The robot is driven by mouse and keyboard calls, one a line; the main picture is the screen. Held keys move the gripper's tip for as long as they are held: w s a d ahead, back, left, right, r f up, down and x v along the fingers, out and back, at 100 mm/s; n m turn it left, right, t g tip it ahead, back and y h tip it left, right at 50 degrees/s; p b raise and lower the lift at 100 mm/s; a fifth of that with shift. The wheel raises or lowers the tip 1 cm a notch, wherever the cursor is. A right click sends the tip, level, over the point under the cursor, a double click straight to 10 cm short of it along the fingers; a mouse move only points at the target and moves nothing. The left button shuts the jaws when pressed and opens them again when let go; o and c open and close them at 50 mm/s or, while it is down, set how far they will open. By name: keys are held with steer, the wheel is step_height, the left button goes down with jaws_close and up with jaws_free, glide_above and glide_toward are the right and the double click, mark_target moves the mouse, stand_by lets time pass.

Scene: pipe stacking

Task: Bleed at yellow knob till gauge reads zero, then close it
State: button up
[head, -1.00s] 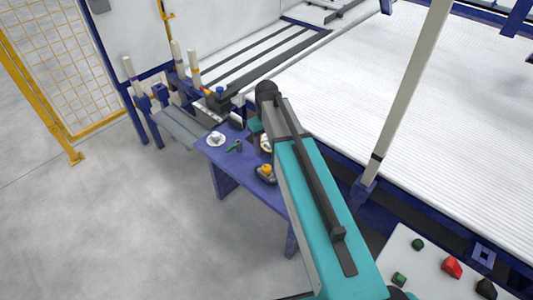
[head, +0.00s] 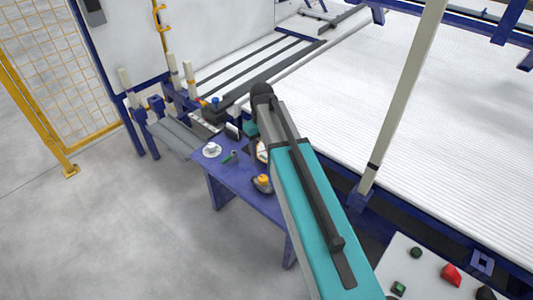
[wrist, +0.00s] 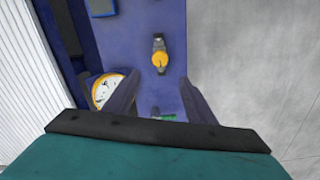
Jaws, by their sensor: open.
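The yellow knob (wrist: 159,60) sits on a dark fitting on the blue table, ahead of my gripper and between the lines of its fingers in the wrist view. It also shows in the head view (head: 263,179), left of my arm. The gauge (wrist: 105,91) has a white dial with a yellow rim and lies by my left finger, partly covered by it. Its needle is too small to read. In the head view the gauge is mostly behind my arm. My gripper (wrist: 159,82) is open and empty, its fingers apart from the knob.
A green-handled item (head: 229,157) and a white cup on a saucer (head: 211,150) stand on the blue table (head: 240,180). A white ribbed bed (head: 330,100) lies to the right. A pale post (head: 405,90) rises right of my arm. Grey floor at left is clear.

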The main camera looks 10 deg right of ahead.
mark_target(263, 177)
steer(key=n+b, duration=0.4)
steer(key=n, duration=0.5)
steer(key=n+b, duration=0.4)
steer(key=n, duration=0.4)
steer(key=shift+f+n, duration=0.2)
steer(key=shift+n, duration=0.2)
steer(key=shift+f, duration=0.1)
steer(key=shift+f+b, duration=0.85)
steer(key=shift+f, duration=5.95)
